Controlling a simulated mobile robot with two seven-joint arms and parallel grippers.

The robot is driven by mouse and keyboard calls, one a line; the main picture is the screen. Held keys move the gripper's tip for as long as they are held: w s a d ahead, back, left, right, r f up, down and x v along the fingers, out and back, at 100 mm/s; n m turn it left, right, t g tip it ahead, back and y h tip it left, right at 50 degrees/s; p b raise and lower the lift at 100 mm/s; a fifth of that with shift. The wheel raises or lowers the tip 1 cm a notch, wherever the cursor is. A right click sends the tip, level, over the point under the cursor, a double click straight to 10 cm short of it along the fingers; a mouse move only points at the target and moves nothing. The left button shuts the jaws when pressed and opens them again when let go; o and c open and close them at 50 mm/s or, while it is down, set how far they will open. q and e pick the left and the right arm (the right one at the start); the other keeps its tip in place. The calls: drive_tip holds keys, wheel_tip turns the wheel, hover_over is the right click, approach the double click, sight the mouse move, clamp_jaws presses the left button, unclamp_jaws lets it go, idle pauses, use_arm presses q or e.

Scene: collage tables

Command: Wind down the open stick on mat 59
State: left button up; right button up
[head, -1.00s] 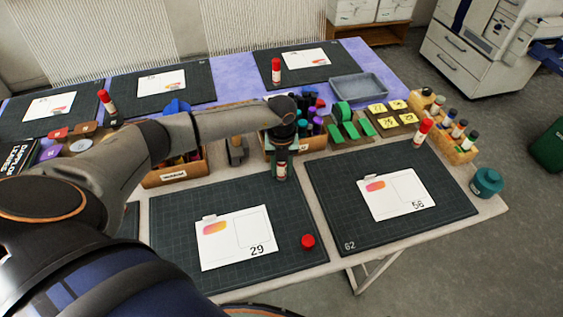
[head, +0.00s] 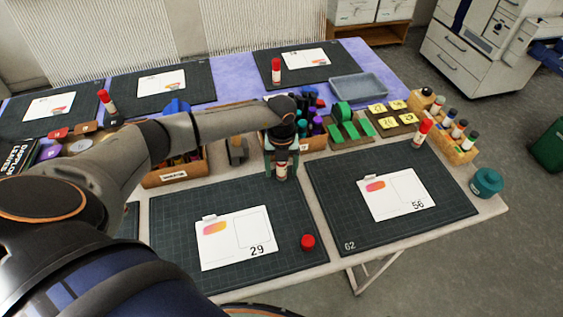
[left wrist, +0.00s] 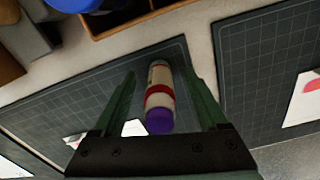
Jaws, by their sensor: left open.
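An uncapped glue stick (head: 282,173) stands at the far right corner of the near middle mat (head: 175,225). In the left wrist view the glue stick (left wrist: 159,90) has a white body, a red band and a purple end facing the camera. My left gripper (head: 281,168) is above it with fingers spread, one on each side of the stick. In the left wrist view a gap shows beside both fingers (left wrist: 163,85). A red cap (head: 308,242) lies on the same mat at its right. The mat's number is not readable. My right gripper is not in view.
A card marked 29 (head: 235,238) lies on the near middle mat. Mat 62 (head: 340,205) with another card is to the right. A teal jar (head: 487,183) is at the right edge.

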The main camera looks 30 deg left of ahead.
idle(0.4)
use_arm(q)
drive_tip(key=shift+f+m+b, duration=0.1)
drive_tip(key=shift+m+b, duration=0.45)
drive_tip(key=shift+m, duration=0.65)
drive_tip(key=m+b, duration=0.1)
drive_tip(key=m, duration=0.3)
drive_tip(key=m+b, duration=0.2)
drive_tip(key=m, duration=0.3)
drive_tip(key=shift+m+b, duration=0.6)
drive_tip(key=shift+m, duration=1)
